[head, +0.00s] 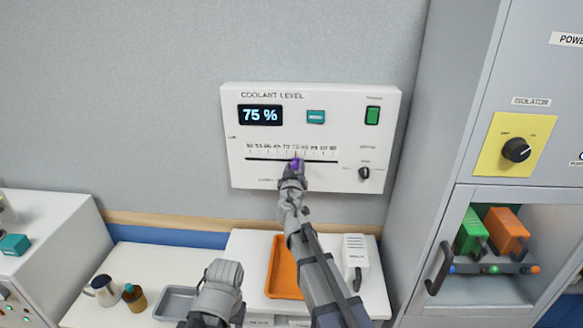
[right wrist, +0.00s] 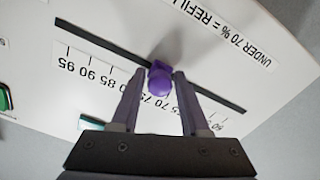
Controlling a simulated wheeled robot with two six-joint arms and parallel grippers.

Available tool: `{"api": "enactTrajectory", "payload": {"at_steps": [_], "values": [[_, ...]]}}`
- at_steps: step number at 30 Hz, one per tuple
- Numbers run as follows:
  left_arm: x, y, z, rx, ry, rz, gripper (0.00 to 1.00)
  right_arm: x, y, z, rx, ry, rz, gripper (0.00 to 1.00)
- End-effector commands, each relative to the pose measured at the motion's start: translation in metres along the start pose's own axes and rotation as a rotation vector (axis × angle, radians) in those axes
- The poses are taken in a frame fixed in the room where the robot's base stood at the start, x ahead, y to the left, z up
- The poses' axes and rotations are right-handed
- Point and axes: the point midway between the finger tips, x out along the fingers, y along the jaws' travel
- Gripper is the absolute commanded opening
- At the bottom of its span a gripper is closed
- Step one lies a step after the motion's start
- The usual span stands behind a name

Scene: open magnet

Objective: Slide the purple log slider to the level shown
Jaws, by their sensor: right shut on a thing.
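The white coolant level panel (head: 235,170) hangs on the grey wall, and its display (head: 261,115) reads 75 %. A purple slider knob (head: 295,164) sits on the dark horizontal slot under the number scale. My right gripper (head: 293,170) is at the knob and partly covers it. In the right wrist view, the purple knob (right wrist: 160,80) stands between the two fingertips of my right gripper (right wrist: 157,82), close to the 75 mark. My left gripper (head: 222,275) is low in the head view, away from the panel, and its jaws cannot be made out.
A label reading "UNDER 70 % = REFILL" (right wrist: 225,28) is on the panel. A green switch (head: 373,115) and a black dial (head: 364,173) are at its right. Below are an orange tray (head: 284,265) and a white box (head: 355,255). A grey cabinet (head: 462,110) stands right.

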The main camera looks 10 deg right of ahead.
Motion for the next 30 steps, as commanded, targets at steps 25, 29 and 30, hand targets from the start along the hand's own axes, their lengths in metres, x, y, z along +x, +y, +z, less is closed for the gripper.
{"api": "enactTrajectory", "payload": {"at_steps": [25, 29, 30], "values": [[0.0, 0.0, 0.0, 0.0, 0.0, 0.0, 0.5, -0.027, 0.001, 0.0, 0.0, 0.0, -0.001, 0.61], [0.0, 0.0, 0.0, 0.0, 0.0, 0.0, 0.5, -0.05, 0.001, 0.001, -0.001, 0.0, -0.001, 0.61], [0.0, 0.0, 0.0, 0.0, 0.0, 0.0, 0.5, -0.057, 0.001, 0.001, -0.001, 0.0, -0.001, 0.61]]}}
